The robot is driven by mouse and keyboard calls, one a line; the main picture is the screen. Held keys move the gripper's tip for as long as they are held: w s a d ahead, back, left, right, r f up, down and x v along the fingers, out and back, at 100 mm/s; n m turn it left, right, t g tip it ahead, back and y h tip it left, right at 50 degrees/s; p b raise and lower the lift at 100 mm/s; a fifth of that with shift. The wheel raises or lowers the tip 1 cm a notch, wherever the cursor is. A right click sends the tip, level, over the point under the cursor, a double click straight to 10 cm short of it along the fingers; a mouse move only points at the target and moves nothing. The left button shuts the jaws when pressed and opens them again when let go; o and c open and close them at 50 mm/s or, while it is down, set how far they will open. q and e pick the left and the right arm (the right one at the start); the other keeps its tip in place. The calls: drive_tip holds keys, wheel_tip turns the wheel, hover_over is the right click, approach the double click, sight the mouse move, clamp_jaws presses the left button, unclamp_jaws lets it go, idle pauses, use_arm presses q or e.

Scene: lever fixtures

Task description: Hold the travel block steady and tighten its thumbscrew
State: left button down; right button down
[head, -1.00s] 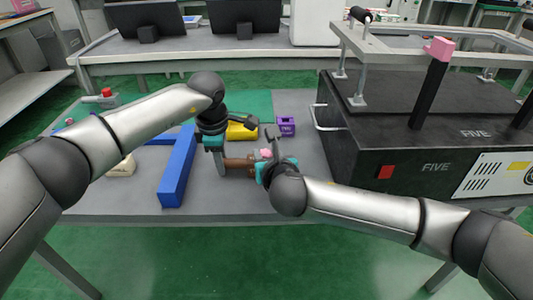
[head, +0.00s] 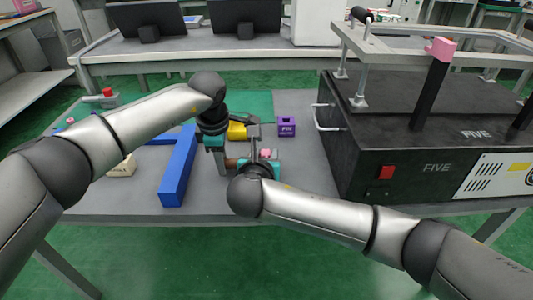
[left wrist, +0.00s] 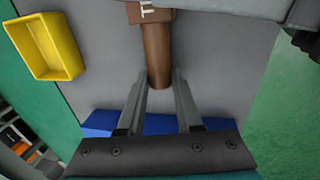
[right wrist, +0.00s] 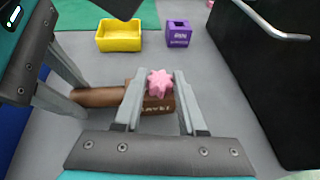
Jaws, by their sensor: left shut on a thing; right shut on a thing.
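The brown travel block (right wrist: 160,105) lies on the grey table, with a round brown handle (right wrist: 98,97) reaching left in the right wrist view. The handle also shows in the left wrist view (left wrist: 157,50). My left gripper (head: 222,166) is shut on the handle, its fingers on either side of the end. The pink star-shaped thumbscrew (right wrist: 159,82) sits on top of the block. It shows as a small pink spot in the head view (head: 266,153). My right gripper (right wrist: 155,78) is shut on the thumbscrew. My right wrist hides most of the block in the head view.
A yellow bin (right wrist: 119,36) and a purple box (right wrist: 178,33) stand behind the block. A blue bar-shaped piece (head: 178,168) lies to the left. A large black cabinet (head: 400,150) with a metal handle stands close on the right. A cream object (head: 122,167) is further left.

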drive_tip(key=shift+w+a+m+g+h, duration=0.15)
drive_tip(key=shift+m+g+h, duration=0.25)
drive_tip(key=shift+m+h, duration=0.6)
drive_tip(key=shift+s+a+m+g+h, duration=0.1)
drive_tip(key=shift+m+g+h, duration=0.3)
drive_tip(key=shift+m+h, duration=0.55)
drive_tip(key=shift+c, duration=2.3)
unclamp_jaws()
drive_tip(key=v, duration=1.2)
drive_tip(key=shift+a, duration=0.15)
drive_tip(key=shift+f, duration=0.1)
